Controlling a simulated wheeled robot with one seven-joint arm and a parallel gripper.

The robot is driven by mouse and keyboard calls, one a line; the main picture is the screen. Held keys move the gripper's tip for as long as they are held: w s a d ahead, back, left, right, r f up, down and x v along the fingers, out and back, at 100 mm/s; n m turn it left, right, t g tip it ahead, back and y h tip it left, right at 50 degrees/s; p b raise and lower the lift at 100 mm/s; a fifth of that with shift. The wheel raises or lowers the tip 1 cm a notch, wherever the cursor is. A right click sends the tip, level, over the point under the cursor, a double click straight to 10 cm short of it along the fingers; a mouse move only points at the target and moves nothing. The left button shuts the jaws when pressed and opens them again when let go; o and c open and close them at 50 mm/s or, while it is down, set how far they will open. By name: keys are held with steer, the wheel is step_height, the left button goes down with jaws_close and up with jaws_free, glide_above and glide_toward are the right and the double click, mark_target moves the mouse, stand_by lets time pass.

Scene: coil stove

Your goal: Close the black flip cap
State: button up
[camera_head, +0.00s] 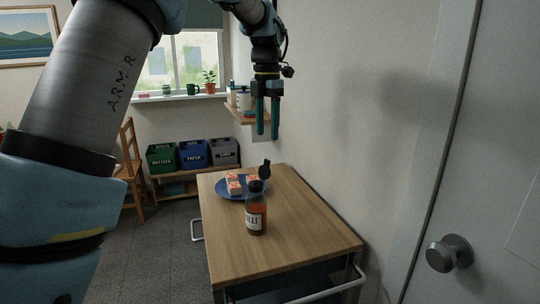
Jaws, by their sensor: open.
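The black flip cap (265,169) stands tilted open at the top of a bottle (256,211) with a pale label and reddish contents. The bottle stands upright on a wooden table (285,251). My gripper (267,136) points down, with two green fingers apart and nothing between them. In the picture it is above the cap and apart from it. The cap's hinge is too small to make out.
A blue plate (221,190) with several pale and reddish food pieces (234,182) lies behind the bottle. A wall shelf (243,117) with containers is behind my gripper. The table's front is clear. A door with a knob (450,253) is at the right.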

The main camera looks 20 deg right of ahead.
mark_target(265, 169)
step_height(265, 169, down, 8)
steer(key=shift+f+p, duration=0.2)
steer(key=shift+p, duration=0.6)
steer(key=shift+a, duration=0.1)
jaws_close()
